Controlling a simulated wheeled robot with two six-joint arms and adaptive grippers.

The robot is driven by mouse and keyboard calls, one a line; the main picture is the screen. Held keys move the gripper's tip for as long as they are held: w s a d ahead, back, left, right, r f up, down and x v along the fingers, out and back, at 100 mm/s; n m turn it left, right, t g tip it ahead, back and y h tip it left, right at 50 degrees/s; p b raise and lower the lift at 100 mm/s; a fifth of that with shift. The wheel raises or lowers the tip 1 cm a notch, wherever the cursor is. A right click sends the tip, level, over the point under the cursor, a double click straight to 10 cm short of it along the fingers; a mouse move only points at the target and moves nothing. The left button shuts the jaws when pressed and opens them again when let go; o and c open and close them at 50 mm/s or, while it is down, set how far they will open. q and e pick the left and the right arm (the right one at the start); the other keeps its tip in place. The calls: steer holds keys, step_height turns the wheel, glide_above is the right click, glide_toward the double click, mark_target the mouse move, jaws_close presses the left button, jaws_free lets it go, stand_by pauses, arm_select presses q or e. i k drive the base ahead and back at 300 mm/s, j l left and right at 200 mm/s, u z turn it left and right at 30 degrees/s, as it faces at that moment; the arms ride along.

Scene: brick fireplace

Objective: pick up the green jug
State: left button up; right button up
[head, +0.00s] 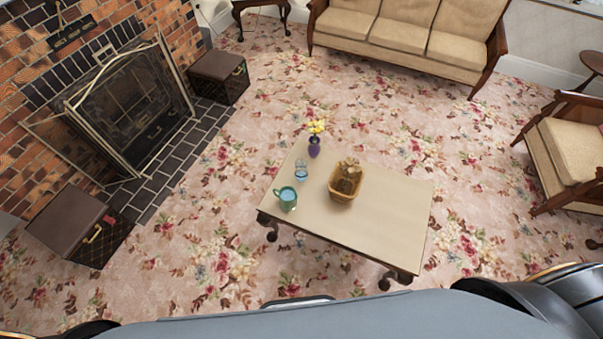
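The green jug (288,199) stands upright near the left front corner of the low coffee table (390,232). Its handle points to the left, and its inside looks light blue from above. My left and right grippers do not show in the head view.
On the table, a small clear glass (301,169) stands behind the jug. A purple vase with yellow flowers (314,147) is at the back left. A wicker basket (345,184) is to the jug's right. Floral carpet (215,265) surrounds the table.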

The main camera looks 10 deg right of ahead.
mark_target(288, 197)
steer(key=j, duration=1.05)
steer(key=i+j, duration=0.1)
steer(key=j, duration=0.9)
steer(key=u, duration=0.05)
